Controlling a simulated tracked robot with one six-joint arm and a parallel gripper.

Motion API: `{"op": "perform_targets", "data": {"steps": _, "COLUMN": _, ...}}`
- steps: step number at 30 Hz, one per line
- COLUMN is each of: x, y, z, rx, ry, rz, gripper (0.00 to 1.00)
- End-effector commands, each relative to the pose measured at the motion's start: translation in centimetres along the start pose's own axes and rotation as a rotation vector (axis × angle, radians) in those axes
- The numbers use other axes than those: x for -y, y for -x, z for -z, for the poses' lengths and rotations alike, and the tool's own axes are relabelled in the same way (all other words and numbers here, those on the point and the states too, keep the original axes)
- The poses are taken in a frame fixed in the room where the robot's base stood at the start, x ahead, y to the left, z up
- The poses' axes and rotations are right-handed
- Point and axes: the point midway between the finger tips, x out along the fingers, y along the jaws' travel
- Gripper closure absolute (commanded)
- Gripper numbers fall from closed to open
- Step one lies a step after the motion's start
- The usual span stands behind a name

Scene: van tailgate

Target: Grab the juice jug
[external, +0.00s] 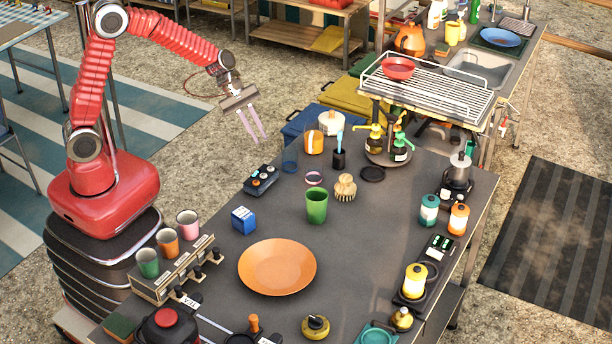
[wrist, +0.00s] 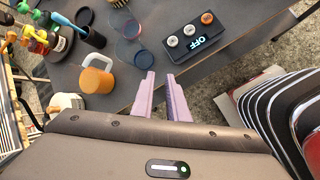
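The juice jug (external: 314,142) is a small orange jug with a white top and handle. It stands upright at the far left corner of the dark table in the external view. In the wrist view the jug (wrist: 96,80) is left of the fingers, with its pale handle toward the upper right. My gripper (external: 261,140) hangs in the air off the table's left edge, apart from the jug. Its pinkish fingers (wrist: 160,75) are parted with nothing between them.
A clear tumbler (external: 290,161) stands close to the jug. A black cup with a blue brush (external: 339,157) and a tray of pump bottles (external: 388,155) are to its right. A white pot (external: 331,122) is behind.

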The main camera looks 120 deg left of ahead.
Motion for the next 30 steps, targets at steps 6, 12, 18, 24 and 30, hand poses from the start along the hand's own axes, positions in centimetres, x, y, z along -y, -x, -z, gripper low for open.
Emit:
{"op": "perform_targets", "data": {"steps": 6, "x": -5.6, "y": -0.7, "z": 1.8, "rx": 0.054, "ry": 0.414, "rz": -0.128, "gripper": 0.86}}
{"op": "perform_targets", "data": {"steps": 12, "x": -9.3, "y": 0.5, "z": 1.3, "rx": 0.119, "ry": 0.706, "rz": -0.218, "gripper": 0.86}}
{"op": "perform_targets", "data": {"steps": 18, "x": -9.5, "y": 0.5, "z": 1.4, "rx": 0.130, "ry": 0.824, "rz": -0.224, "gripper": 0.86}}
{"op": "perform_targets", "data": {"steps": 24, "x": -9.4, "y": 0.5, "z": 1.4, "rx": 0.131, "ry": 0.827, "rz": -0.222, "gripper": 0.86}}
{"op": "perform_targets", "data": {"steps": 30, "x": -9.5, "y": 0.1, "z": 1.4, "rx": 0.130, "ry": 0.826, "rz": -0.221, "gripper": 0.86}}
